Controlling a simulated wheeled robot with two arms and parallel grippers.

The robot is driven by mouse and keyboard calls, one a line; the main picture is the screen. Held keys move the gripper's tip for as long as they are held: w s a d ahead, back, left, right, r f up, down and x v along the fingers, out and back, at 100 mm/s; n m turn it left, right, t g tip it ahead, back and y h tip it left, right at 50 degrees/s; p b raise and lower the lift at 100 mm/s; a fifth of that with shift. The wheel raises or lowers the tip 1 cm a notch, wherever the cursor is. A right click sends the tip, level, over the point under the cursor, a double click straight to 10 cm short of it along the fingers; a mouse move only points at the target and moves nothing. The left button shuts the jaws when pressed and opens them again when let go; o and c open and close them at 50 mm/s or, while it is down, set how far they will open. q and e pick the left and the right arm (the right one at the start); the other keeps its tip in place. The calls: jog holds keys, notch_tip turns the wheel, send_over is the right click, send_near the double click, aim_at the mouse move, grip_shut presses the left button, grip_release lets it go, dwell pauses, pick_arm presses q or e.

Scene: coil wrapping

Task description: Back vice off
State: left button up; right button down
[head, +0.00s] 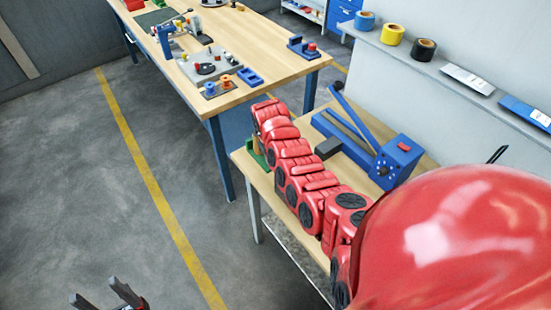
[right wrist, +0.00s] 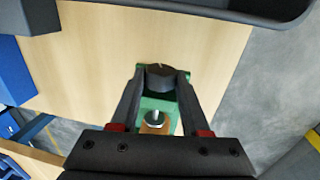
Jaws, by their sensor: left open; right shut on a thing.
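The small green vice (head: 257,157) sits at the left end of the near wooden table, largely hidden behind my red right arm in the head view. In the right wrist view the green vice (right wrist: 158,104) lies between my fingers, with a dark round knob (right wrist: 160,76) at its far end and a silver screw (right wrist: 155,118) over a brown piece nearer the palm. My right gripper (right wrist: 160,84) is shut on the dark knob, one finger on each side. My left gripper (head: 97,291) is open and empty over the floor at the lower left.
A blue lever machine (head: 396,160) stands on the near table, right of my arm. A long workbench (head: 290,75) with several tools and blocks is behind. A wall shelf (head: 400,50) holds tape rolls. Grey floor (head: 75,180) at the left is clear.

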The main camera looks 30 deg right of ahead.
jog(key=shift+c, duration=1.9)
grip_release()
jog(key=shift+a+r+b, duration=0.1)
jog(key=shift+r+b, duration=0.25)
jog(key=shift+r, duration=0.3)
jog(key=r, duration=0.2)
jog(key=r+b, duration=0.1)
jog(key=r, duration=0.1)
jog(key=a+r, duration=0.1)
jog(key=r, duration=0.1)
notch_tip(320, 180, up, 10)
jog(key=a+p, duration=0.1)
jog(key=p, duration=0.1)
jog(key=shift+a, duration=0.15)
jog(key=shift+f, duration=0.1)
